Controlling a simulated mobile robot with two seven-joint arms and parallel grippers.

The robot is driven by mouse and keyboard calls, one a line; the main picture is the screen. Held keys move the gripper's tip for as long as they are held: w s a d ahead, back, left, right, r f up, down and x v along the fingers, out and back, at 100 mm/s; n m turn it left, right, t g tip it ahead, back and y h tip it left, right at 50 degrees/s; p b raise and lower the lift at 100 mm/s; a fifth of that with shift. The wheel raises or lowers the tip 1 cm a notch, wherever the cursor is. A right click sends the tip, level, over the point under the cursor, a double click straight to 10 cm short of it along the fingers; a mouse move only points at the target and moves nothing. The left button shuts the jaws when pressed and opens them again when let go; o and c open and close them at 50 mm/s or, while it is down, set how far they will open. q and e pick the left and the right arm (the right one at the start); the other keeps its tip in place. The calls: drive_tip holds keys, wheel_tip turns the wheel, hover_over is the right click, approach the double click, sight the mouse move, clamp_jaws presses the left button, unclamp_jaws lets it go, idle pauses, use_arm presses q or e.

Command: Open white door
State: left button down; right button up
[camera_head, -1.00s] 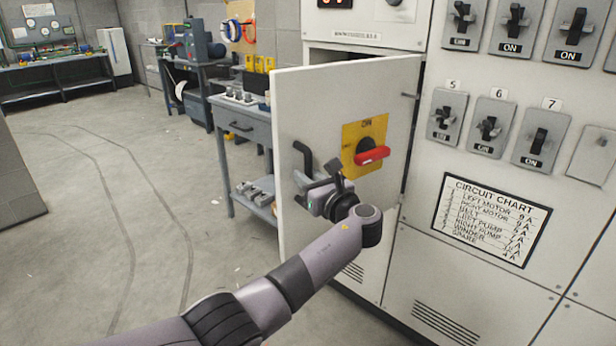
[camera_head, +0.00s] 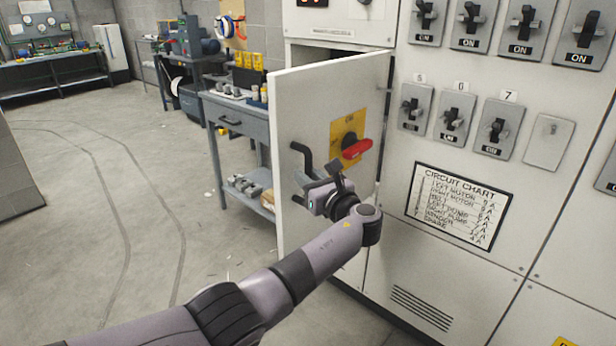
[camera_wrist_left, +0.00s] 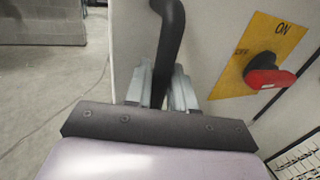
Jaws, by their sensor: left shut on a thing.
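The white door (camera_head: 303,99) stands swung out from the white cabinet, hinged at its right side, with a dark gap above it. It carries a black bar handle (camera_head: 303,158) near its free left edge and a red rotary switch (camera_head: 357,149) on a yellow plate marked ON. My left gripper (camera_head: 316,190) is at the handle's lower part. In the left wrist view, the fingers of my left gripper (camera_wrist_left: 162,88) are shut around the black handle (camera_wrist_left: 171,35). The red switch (camera_wrist_left: 268,76) is to the right, apart from the fingers. My right gripper is not in view.
The cabinet front has rows of breaker switches (camera_head: 452,119) and a circuit chart (camera_head: 459,206) right of the door. A grey workbench (camera_head: 233,124) stands behind the door's free edge. The floor (camera_head: 90,220) at left is open.

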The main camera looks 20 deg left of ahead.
use_arm(q)
drive_tip(key=shift+d, duration=0.45)
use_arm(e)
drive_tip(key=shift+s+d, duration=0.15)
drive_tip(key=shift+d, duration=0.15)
use_arm(q)
drive_tip(key=shift+r, duration=0.1)
drive_tip(key=c, duration=1.1)
unclamp_jaws()
drive_tip(key=v, duration=0.7)
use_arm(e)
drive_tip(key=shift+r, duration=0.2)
use_arm(q)
drive_tip(key=shift+d, duration=0.1)
